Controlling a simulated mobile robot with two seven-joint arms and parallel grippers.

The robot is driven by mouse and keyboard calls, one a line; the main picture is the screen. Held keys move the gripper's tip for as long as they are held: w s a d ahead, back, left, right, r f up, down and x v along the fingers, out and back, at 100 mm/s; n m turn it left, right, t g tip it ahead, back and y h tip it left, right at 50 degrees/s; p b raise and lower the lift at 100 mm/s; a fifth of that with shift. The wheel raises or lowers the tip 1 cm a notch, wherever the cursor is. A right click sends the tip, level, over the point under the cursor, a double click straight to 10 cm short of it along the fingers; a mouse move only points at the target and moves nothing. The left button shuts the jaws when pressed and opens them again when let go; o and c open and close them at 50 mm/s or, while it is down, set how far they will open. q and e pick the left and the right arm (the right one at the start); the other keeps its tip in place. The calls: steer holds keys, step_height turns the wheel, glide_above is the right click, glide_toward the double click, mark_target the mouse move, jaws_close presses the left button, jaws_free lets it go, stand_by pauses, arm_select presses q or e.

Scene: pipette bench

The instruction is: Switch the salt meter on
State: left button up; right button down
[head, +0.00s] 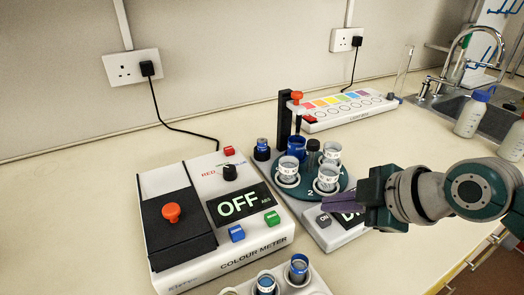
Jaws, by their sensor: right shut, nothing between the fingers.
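The device in the middle, which I take for the salt meter (318,233), is a pale base with a teal turntable (305,193) holding white cups. A grey button (324,220) sits at its front, with a dark display (347,219) beside it. The display is partly covered, so I cannot read its whole text. My right gripper (326,202) comes in from the right, shut and empty, with its dark fingers over the display and close to the button. I cannot tell whether it touches. My left gripper is not in view.
A colour meter (250,252) reading OFF stands at left, close to the salt meter. A light box (345,108) lies behind. Wash bottles (471,115) and a sink are at the far right. The bench right of centre is clear.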

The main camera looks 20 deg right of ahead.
steer(key=shift+r, duration=0.1)
step_height(320, 180, up, 6)
steer(key=p, duration=0.6)
stand_by(0.9)
